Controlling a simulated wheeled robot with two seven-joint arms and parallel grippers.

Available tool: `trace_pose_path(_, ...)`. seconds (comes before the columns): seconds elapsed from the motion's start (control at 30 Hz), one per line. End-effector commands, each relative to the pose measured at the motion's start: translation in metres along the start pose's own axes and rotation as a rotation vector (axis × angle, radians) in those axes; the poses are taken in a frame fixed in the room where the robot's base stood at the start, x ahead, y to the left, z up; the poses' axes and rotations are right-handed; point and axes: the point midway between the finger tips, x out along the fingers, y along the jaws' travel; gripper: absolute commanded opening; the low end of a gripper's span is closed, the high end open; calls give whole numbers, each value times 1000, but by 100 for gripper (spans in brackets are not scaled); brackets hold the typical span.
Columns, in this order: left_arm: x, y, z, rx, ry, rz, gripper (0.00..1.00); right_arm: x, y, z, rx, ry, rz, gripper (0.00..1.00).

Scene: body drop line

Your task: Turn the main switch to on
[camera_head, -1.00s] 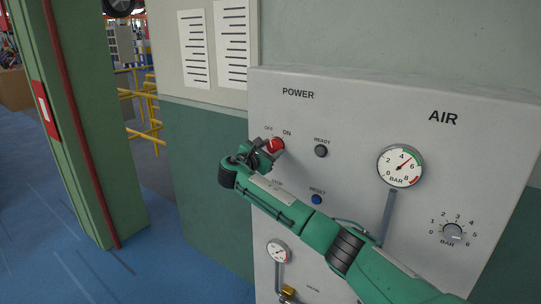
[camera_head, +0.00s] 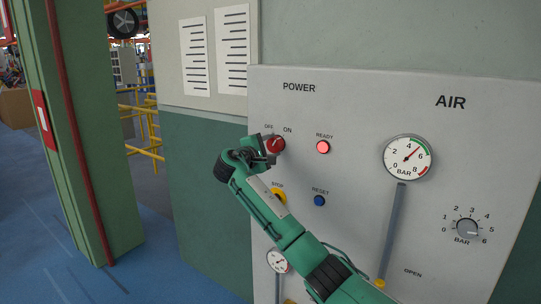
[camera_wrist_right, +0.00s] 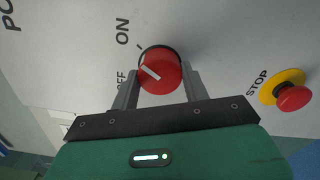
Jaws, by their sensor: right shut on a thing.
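The main switch is a red round knob (camera_head: 275,144) under POWER on the grey panel, with OFF at its upper left and ON at its upper right. In the head view its white mark tilts up and right, toward ON. My right gripper (camera_head: 268,152) is at the knob from the lower left. In the right wrist view the knob (camera_wrist_right: 161,76) sits between the two grey fingers of my right gripper (camera_wrist_right: 158,88), which is shut on it. The READY lamp (camera_head: 323,147) glows red. My left gripper is not in view.
A yellow and red STOP button (camera_head: 279,196) is close beside my right arm, partly hidden; it shows whole in the wrist view (camera_wrist_right: 291,97). A blue RESET button (camera_head: 319,201), an air gauge (camera_head: 407,157) and a BAR knob (camera_head: 467,229) are further right. A green post (camera_head: 85,140) stands left.

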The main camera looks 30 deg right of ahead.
Motion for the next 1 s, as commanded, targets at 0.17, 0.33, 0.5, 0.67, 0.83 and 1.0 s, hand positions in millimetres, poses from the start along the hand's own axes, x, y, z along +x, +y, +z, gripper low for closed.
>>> trace_pose_path(0.17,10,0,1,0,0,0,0,0,-2,-1,62,0,-1,23)
trace_pose_path(0.33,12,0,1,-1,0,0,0,0,-1,0,90,0,-1,23)
trace_pose_path(0.5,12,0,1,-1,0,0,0,0,-1,0,97,0,-2,23)
trace_pose_path(0.67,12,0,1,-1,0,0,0,0,-1,0,97,0,-2,23)
trace_pose_path(0.83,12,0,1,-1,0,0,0,0,-1,0,96,0,-2,60)
trace_pose_path(1.0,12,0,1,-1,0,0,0,0,-1,0,95,0,-1,68)
